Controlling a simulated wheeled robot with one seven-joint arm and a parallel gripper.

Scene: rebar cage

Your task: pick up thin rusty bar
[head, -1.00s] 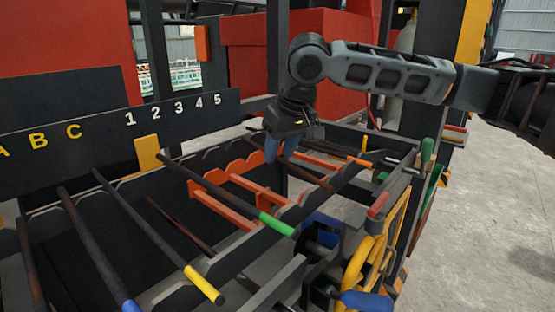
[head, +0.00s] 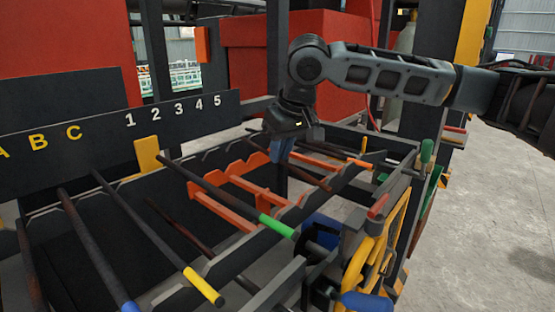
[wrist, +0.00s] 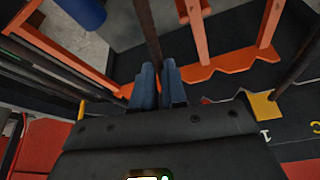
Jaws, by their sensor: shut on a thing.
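My gripper (head: 281,158) points down at the back of the rack and its blue fingers are closed. In the wrist view, the fingers (wrist: 159,72) are shut on a thin brown rusty bar (wrist: 147,30), which runs away from between their tips. In the head view, the front part of this rusty bar (head: 312,178) slants down to the right from the fingers, over the orange notched supports. The fingers and wrist hide part of its back end. I cannot tell whether it is clear of its supports.
A green-tipped bar (head: 225,199) lies to the left, then a yellow-tipped bar (head: 150,236) and a blue-tipped bar (head: 90,246). Another rusty bar (head: 180,228) lies lower inside the rack. An orange-tipped bar (head: 338,154) is close on the right. A numbered black board (head: 190,122) stands behind.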

